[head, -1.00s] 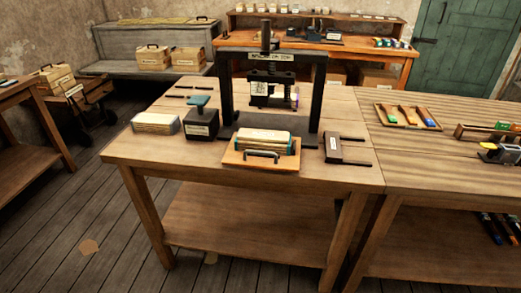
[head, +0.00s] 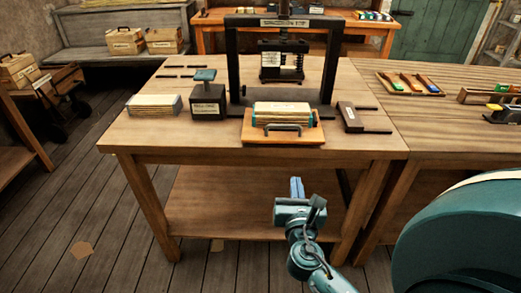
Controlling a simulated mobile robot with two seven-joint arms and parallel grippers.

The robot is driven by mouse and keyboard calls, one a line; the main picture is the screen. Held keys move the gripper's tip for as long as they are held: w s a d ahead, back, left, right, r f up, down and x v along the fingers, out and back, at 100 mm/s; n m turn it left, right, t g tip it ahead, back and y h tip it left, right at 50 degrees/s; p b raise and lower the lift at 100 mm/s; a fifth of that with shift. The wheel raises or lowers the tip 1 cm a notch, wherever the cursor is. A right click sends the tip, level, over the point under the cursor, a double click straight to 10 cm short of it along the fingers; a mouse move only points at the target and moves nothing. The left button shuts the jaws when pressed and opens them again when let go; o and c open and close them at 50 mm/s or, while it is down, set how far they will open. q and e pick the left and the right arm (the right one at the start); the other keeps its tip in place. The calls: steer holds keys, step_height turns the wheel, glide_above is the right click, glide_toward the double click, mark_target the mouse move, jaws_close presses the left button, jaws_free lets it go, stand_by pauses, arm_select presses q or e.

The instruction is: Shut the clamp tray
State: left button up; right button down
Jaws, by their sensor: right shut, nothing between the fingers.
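The clamp tray (head: 255,136) is a flat wooden board with a dark bar handle (head: 283,128) at its front. It juts out in front of the black press frame (head: 233,70), near the table's front edge. A pale bundle (head: 283,115) with teal ends lies on it. My right gripper (head: 297,184) is low in front of the table, below the tray and apart from it. Its blue fingers are together and empty. My left gripper is out of view.
On the wooden table (head: 160,143), a pale stack (head: 153,105) and a dark box with a teal top (head: 208,100) stand left of the tray. A dark block with rods (head: 350,117) lies close on the right. Open floor lies left of the table.

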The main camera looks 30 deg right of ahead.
glide_toward(292, 141)
steer(key=shift+n, duration=0.4)
steer(key=x, duration=0.7)
steer(key=shift+a+p, duration=0.1)
steer(key=shift+p, duration=0.25)
steer(key=x, duration=0.4)
steer(key=shift+w+b, duration=0.15)
steer(key=shift+b, duration=0.25)
